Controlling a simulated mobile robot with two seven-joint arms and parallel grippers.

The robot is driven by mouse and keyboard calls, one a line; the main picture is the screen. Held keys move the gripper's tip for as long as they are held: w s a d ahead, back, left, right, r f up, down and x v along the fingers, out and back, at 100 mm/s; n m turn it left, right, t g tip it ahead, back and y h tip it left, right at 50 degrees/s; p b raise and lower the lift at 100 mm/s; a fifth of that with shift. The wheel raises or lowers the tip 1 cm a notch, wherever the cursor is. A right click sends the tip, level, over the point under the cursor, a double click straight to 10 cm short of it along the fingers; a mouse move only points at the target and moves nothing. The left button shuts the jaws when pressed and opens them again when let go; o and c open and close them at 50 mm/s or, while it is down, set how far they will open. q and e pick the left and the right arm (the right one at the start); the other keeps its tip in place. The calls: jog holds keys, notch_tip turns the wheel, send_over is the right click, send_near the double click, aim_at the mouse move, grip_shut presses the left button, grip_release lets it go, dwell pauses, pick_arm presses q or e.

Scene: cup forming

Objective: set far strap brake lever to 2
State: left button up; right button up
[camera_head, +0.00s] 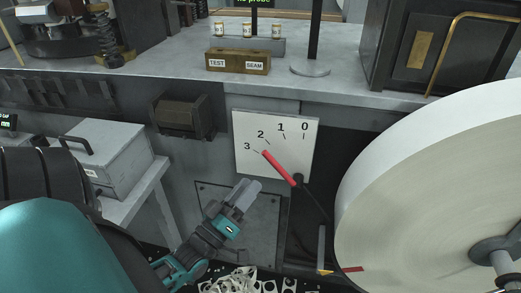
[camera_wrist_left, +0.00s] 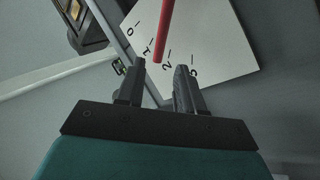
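The brake lever (camera_head: 279,168) is a red-handled bar on a dark pivot in front of a white scale plate (camera_head: 240,160) marked 0 to 3. In the head view its tip lies by the 3 tick, below 2. In the left wrist view the red lever (camera_wrist_left: 164,32) overlaps the plate (camera_wrist_left: 215,30) between 1 and 2; it stands off the plate, so the views differ. My left gripper (camera_head: 249,188) is below and left of the lever, apparently apart from it. Its fingers (camera_wrist_left: 158,85) are spread and empty, with the lever tip ahead of the gap. My right gripper is not in view.
A large pale wheel (camera_head: 430,185) stands close on the right. A grey box (camera_head: 108,150) sits on a side stand at left. The workbench edge (camera_head: 200,84) runs above the scale, carrying a TEST/SEAM block (camera_head: 238,54). Scrap pieces (camera_head: 240,281) lie below.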

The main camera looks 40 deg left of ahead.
pick_arm(q)
jog(key=shift+v, duration=1.65)
jog(key=shift+d, duration=0.1)
